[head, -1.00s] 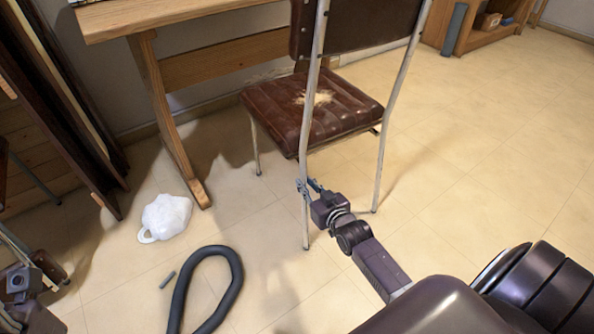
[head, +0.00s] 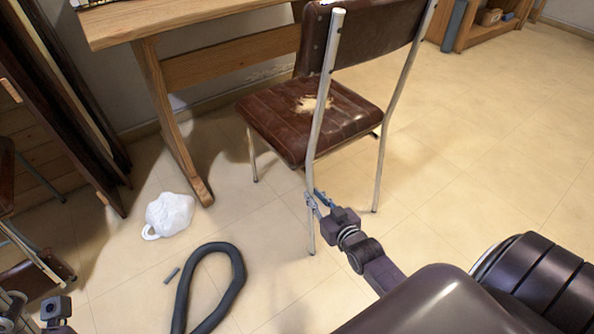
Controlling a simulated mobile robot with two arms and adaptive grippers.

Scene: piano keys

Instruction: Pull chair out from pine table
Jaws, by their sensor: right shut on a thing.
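The chair (head: 285,128) has a dark brown padded seat with a torn pale patch, a brown backrest and pale metal legs. It stands upright on the floor, its seat beside the pine table's end. The pine table (head: 200,22) is at the upper left, with a wooden leg and a crossbar. My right gripper (head: 314,201) is shut on the chair's near back leg, below seat height. My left gripper (head: 52,312) is at the lower left corner, small and partly cut off; its fingers cannot be made out.
A white bag-like object (head: 170,214) lies on the floor left of the chair. A dark hose loop (head: 238,270) and a small grey stick (head: 172,275) lie nearer. Folded dark furniture (head: 60,90) leans at left. The floor (head: 480,140) at right is clear.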

